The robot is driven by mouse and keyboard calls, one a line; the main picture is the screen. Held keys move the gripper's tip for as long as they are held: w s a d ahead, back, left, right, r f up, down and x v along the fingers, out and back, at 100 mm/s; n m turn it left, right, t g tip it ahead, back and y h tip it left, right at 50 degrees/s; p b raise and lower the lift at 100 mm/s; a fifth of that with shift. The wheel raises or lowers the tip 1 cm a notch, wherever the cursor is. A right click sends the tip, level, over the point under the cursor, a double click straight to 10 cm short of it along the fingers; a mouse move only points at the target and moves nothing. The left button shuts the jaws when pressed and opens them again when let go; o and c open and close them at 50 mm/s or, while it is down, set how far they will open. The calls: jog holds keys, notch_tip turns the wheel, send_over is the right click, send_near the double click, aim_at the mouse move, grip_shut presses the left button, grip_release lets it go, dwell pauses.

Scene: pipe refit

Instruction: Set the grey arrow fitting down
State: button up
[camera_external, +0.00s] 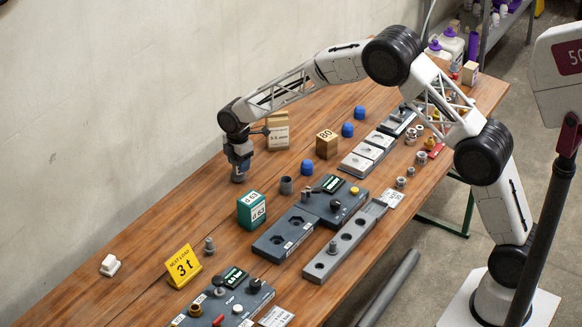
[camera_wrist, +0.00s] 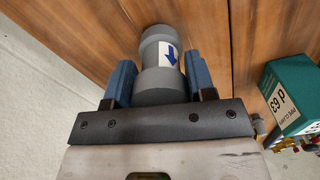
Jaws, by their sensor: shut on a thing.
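The grey arrow fitting (camera_wrist: 160,84) is a grey cylinder with wider ends and a white label bearing a blue arrow. My gripper (camera_wrist: 160,88) is shut on it, with a blue finger on each side. In the external view my gripper (camera_external: 238,160) points down near the wall side of the wooden table, and the fitting (camera_external: 238,177) shows as a small grey piece below the fingers. It is at or just above the table top; I cannot tell whether it touches.
A green box (camera_external: 251,210) marked d 63 stands near my gripper; it also shows in the wrist view (camera_wrist: 295,97). A grey cup-like fitting (camera_external: 286,185) and a blue cap (camera_external: 307,167) stand to the right. The table (camera_external: 180,215) is bare to the lower left of my gripper.

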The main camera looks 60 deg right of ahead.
jog(key=shift+f, duration=0.3)
jog(key=shift+f, duration=0.1)
jog(key=o, duration=0.9)
jog(key=shift+o, duration=0.2)
notch_tip(320, 180, up, 12)
jog(key=shift+r, duration=0.1)
dwell(0.5)
jog(key=shift+r, duration=0.1)
